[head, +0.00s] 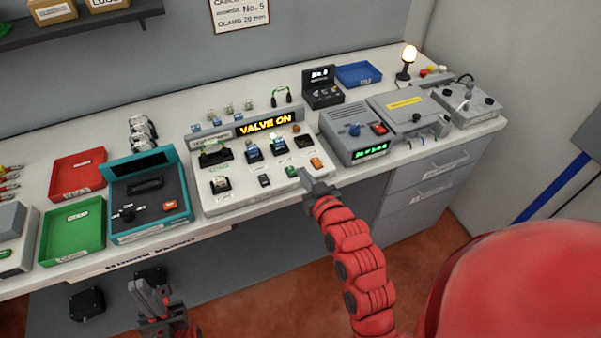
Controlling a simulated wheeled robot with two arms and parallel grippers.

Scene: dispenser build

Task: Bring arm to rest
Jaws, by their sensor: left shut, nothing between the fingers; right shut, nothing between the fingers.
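My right gripper (306,177) is shut and empty. It is at the front right edge of the white panel (227,206) with the lit "VALVE ON" display (265,123), close to a green button (291,171). I cannot tell whether it touches the panel. My red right arm reaches up to it from the bottom of the view. My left gripper (146,290) is shut and empty, low in front of the bench. Most of my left arm is out of view.
The bench (286,203) holds a teal-framed device (152,232), a red tray (78,173), a green tray (72,230), and a grey unit with a green readout (372,151). A small lamp (408,55) glows at the back right. Grey drawers (432,173) stand below; open floor lies in front.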

